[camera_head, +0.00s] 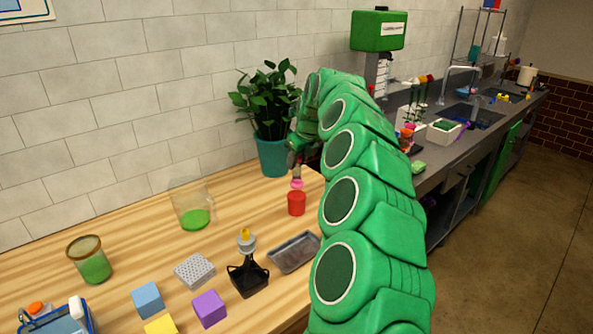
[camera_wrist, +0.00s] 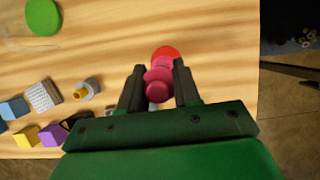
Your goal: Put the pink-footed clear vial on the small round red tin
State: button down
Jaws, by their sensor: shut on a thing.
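My gripper (camera_wrist: 158,72) is shut on the pink-footed clear vial (camera_wrist: 158,82). In the wrist view its pink part shows between the two dark fingers; I cannot make out the clear part. The small round red tin (camera_wrist: 166,51) shows just beyond the vial, partly hidden by it. In the head view the vial's pink foot (camera_head: 297,184) is just above the red tin (camera_head: 296,204), which stands on the wooden table. A small gap seems to lie between them. My arm hides part of the area to the right.
A potted plant (camera_head: 271,125) stands behind the tin. A grey metal tray (camera_head: 294,252), a black stand (camera_head: 247,278) and a perforated grey block (camera_head: 194,271) are in front. A beaker with green liquid (camera_head: 194,217) stands left. The table's right edge is close to the tin.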

aim_at(297, 170)
jog(key=shift+w+a+f, duration=0.1)
jog(key=shift+w+f, duration=0.15)
jog(key=shift+f, duration=0.1)
jog(key=shift+w+f, duration=0.15)
jog(key=shift+f, duration=1.5)
jog(key=shift+f, duration=0.15)
jog(key=c, duration=0.8)
grip_release()
